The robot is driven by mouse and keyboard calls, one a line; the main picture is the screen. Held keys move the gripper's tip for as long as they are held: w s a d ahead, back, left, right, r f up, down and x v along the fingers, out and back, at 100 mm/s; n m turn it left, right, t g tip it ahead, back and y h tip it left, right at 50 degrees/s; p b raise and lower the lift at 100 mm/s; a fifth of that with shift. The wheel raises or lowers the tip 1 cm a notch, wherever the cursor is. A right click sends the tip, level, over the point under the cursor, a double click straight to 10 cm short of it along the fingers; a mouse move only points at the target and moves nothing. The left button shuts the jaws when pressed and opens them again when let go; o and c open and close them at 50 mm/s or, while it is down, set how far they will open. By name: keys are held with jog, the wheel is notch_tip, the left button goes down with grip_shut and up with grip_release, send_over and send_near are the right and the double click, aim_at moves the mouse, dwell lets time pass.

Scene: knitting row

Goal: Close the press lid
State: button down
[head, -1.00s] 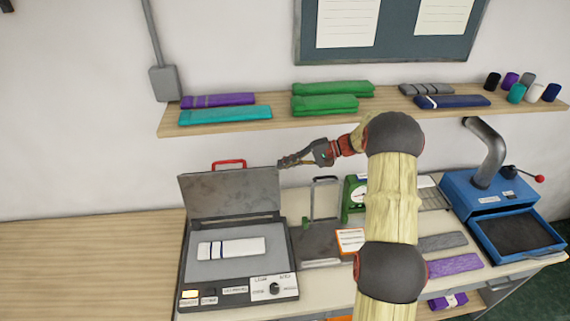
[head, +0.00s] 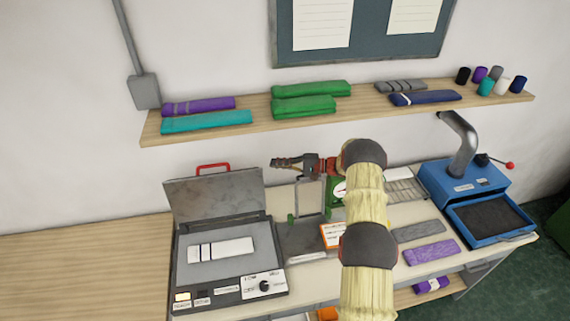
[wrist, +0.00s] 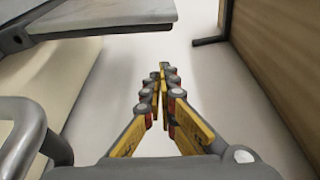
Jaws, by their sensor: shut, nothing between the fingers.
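The press (head: 180,272) stands on the bench at the left in the head view. Its grey lid (head: 215,192) is raised and leans back, with a red handle (head: 213,168) behind its top edge. A white striped knitted piece (head: 222,249) lies on the press bed. My gripper (head: 274,162) is shut and empty, just right of the lid's upper right corner and pointing left. I cannot tell if it touches the lid. In the wrist view the closed fingers (wrist: 163,72) show in the middle, and a grey plate edge, probably the lid (wrist: 105,18), is at upper left.
A wooden shelf (head: 300,117) with folded knits runs above and behind the press. A metal frame stand (head: 310,195) and a green scale (head: 338,188) stand right of the press. A blue machine (head: 465,185) is farther right. Bare wooden top (head: 80,260) lies left.

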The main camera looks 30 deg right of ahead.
jog(key=a, duration=0.1)
jog(key=a+p, duration=0.1)
jog(key=a, duration=0.1)
jog(key=s+a+p, duration=0.1)
jog(key=shift+s+a+r, duration=0.1)
jog(key=shift+a+r, duration=0.15)
jog(key=shift+a, duration=0.05)
jog(key=shift+s+f, duration=0.1)
jog(key=shift+s, duration=0.05)
dwell(0.3)
